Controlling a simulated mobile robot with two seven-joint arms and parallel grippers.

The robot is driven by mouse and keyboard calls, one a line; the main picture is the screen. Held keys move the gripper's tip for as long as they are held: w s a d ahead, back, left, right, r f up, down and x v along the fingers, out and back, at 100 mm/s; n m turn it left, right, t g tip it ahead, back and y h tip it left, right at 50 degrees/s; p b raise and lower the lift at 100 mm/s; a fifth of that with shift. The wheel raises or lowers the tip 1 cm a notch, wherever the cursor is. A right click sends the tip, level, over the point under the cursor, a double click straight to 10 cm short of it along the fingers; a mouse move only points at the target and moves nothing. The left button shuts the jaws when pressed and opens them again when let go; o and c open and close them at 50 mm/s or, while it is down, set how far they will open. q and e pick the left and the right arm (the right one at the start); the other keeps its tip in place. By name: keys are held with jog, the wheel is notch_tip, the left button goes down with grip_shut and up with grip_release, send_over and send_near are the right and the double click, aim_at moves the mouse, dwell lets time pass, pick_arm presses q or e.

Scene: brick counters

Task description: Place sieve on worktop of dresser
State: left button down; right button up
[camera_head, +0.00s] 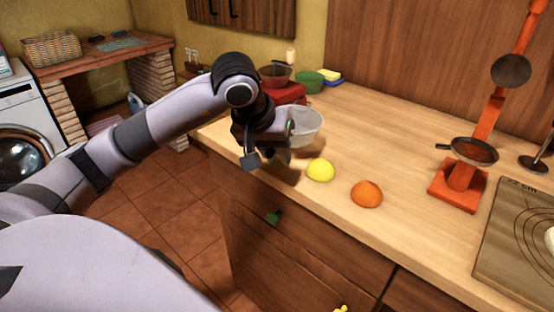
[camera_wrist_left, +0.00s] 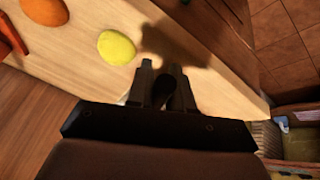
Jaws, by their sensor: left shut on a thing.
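The sieve (camera_head: 308,126) is a pale, see-through bowl shape at the left end of the wooden worktop (camera_head: 400,140) of the dresser. My left gripper (camera_head: 277,147) is shut on its handle, beside the bowl. A shadow lies on the worktop below, and the sieve appears to be held a little above the surface. In the left wrist view, the dark handle (camera_wrist_left: 178,92) sits between the fingers of my left gripper (camera_wrist_left: 172,80), near the worktop's front edge. The sieve's bowl is mostly hidden there. My right gripper is not in view.
A yellow lemon (camera_head: 320,170) and an orange (camera_head: 366,194) lie close to the sieve. Behind it are a brown pot (camera_head: 275,76), a green bowl (camera_head: 309,82) and sponges (camera_head: 328,76). An orange stand (camera_head: 458,190) with a small pan is right. The middle worktop is clear.

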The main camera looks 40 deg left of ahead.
pick_arm(q)
jog(key=shift+f, duration=0.8)
jog(key=shift+f+b, duration=0.4)
jog(key=shift+b, duration=0.1)
jog(key=c, duration=1)
grip_release()
jog(key=p+v, duration=0.1)
jog(key=v, duration=1.1)
jog(key=shift+r+p, duration=0.4)
